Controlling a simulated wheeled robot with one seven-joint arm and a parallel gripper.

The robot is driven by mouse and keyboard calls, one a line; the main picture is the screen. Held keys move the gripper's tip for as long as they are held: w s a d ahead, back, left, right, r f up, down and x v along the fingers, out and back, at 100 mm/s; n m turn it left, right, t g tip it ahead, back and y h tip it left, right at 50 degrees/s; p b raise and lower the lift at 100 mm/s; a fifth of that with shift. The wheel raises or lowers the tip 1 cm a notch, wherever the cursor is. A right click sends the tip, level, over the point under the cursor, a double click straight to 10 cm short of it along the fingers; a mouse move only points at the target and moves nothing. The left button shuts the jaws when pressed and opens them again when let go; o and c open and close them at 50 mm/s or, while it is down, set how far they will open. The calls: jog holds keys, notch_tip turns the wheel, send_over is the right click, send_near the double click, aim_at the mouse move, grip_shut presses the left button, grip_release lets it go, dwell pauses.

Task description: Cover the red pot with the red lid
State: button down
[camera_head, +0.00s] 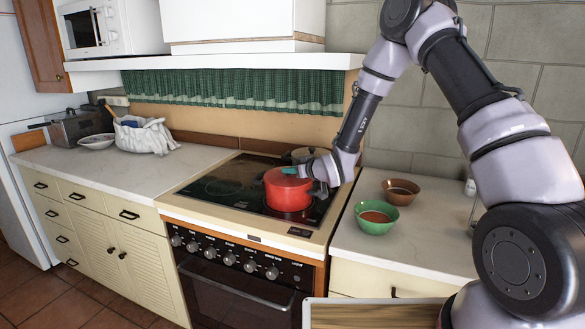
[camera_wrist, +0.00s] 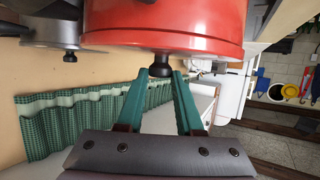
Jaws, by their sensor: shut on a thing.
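The red pot (camera_head: 288,198) stands upright on the right part of the dark stovetop. The red lid (camera_head: 273,176) is over its mouth; in the wrist view the red pot (camera_wrist: 185,14) and red lid (camera_wrist: 210,52) appear upside down, with the lid's rim against the pot. I cannot tell whether the lid sits fully flush. My gripper (camera_head: 290,171) is at the top of the lid. In the wrist view the teal fingertips of my gripper (camera_wrist: 161,74) are on either side of the lid's black knob (camera_wrist: 160,67), shut on it.
A second, metal-lidded pot (camera_head: 301,154) stands close behind the red pot. A green bowl (camera_head: 376,226) with red contents and a brown bowl (camera_head: 401,191) are on the right counter. The stovetop's left part is clear. A shelf (camera_head: 220,62) hangs above.

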jog(key=shift+c, duration=2.4)
grip_release()
jog(key=shift+s+d, duration=0.1)
jog(key=v, duration=1)
jog(key=shift+s+d+r, duration=0.15)
jog(key=shift+s, duration=0.05)
